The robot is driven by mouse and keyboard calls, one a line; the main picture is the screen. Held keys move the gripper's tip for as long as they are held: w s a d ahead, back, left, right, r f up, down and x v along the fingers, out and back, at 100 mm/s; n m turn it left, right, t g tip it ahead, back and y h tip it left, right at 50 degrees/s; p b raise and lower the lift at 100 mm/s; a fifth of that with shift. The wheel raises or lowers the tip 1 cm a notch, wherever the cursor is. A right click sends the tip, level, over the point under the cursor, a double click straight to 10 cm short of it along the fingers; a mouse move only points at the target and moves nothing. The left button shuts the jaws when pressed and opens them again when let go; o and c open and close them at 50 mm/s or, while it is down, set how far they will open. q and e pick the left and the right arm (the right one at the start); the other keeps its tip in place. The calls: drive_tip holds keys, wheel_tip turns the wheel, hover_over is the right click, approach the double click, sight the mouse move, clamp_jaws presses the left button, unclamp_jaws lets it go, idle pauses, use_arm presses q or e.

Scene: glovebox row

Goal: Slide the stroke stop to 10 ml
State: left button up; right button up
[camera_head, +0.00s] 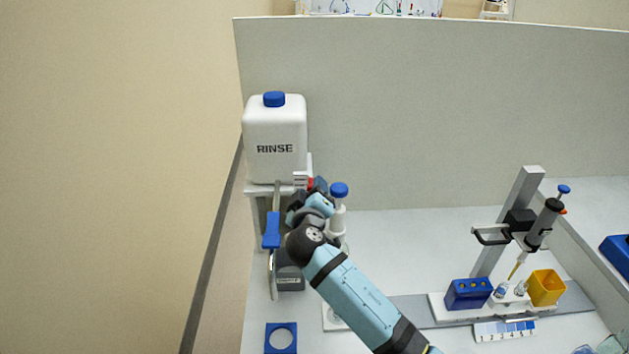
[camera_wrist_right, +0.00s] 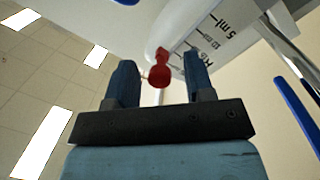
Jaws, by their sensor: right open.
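A bit of red (camera_head: 310,184) also shows in the head view, just right of the rinse bottle's lower edge. My right gripper (camera_wrist_right: 162,82) is open, with one blue finger on each side of the red knob. I cannot tell whether either finger touches it. The right gripper (camera_head: 317,190) is partly hidden by its own arm in the head view. My left gripper is not in view.
A white RINSE bottle (camera_head: 275,138) stands on a raised stand at the left. A blue-capped white part (camera_head: 339,205) is just right of my gripper. A stand with a syringe (camera_head: 544,224), a blue block (camera_head: 468,294) and a yellow holder (camera_head: 546,287) are at the right.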

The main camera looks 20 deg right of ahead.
drive_tip(key=shift+w+d, duration=0.1)
drive_tip(key=shift+w, duration=0.2)
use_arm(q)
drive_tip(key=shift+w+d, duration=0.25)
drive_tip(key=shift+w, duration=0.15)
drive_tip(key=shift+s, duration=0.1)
use_arm(e)
drive_tip(key=shift+c, duration=0.2)
drive_tip(key=shift+r, duration=0.1)
clamp_jaws()
use_arm(q)
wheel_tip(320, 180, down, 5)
drive_tip(key=b, duration=0.4)
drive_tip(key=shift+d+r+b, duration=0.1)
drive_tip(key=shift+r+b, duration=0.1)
drive_tip(key=shift+b, duration=0.1)
use_arm(e)
wheel_tip(320, 180, down, 5)
drive_tip(key=shift+r, duration=0.1)
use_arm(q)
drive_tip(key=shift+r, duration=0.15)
use_arm(e)
drive_tip(key=shift+o, duration=0.2)
unclamp_jaws()
